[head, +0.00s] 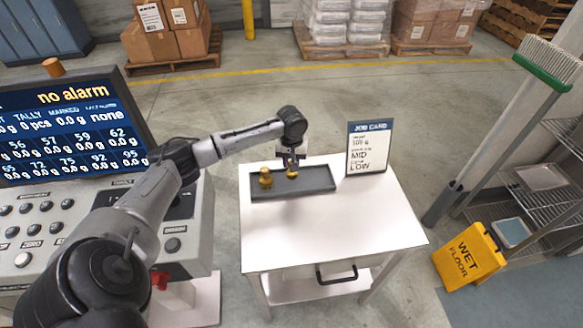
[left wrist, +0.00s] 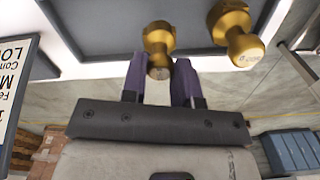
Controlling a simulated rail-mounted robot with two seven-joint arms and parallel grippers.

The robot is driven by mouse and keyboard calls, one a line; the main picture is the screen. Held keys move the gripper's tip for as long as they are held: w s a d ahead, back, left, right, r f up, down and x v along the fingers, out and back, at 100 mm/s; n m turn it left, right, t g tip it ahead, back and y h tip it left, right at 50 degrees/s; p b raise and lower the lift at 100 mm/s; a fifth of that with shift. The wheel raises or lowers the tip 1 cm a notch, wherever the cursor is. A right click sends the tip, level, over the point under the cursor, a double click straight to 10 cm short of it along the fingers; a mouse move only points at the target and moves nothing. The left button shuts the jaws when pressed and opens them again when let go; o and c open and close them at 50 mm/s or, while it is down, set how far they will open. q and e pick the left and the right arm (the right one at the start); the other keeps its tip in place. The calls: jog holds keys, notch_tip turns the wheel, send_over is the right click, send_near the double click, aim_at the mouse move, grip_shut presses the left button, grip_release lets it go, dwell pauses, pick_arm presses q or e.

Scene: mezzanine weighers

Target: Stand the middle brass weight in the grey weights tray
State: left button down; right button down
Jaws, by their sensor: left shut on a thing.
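The grey weights tray (head: 322,187) lies on the white table, with a raised rim. My right gripper is not in view.
A job card (head: 369,148) reading MID and LOW stands right of the tray. The front of the white table (head: 320,235) is clear. A weigher console (head: 65,135) with a screen stands left. A yellow wet-floor sign (head: 468,257) and broom (head: 545,65) are right.

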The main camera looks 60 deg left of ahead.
pick_arm(q)
notch_tip(320, 180, down, 3)
jog(key=shift+r, duration=0.1)
dwell(0.3)
jog(key=c, duration=0.9)
grip_release()
notch_tip(320, 180, up, 10)
jog(key=shift+r+p, duration=0.2)
jog(key=shift+p, duration=0.5)
jog(key=shift+r, duration=0.75)
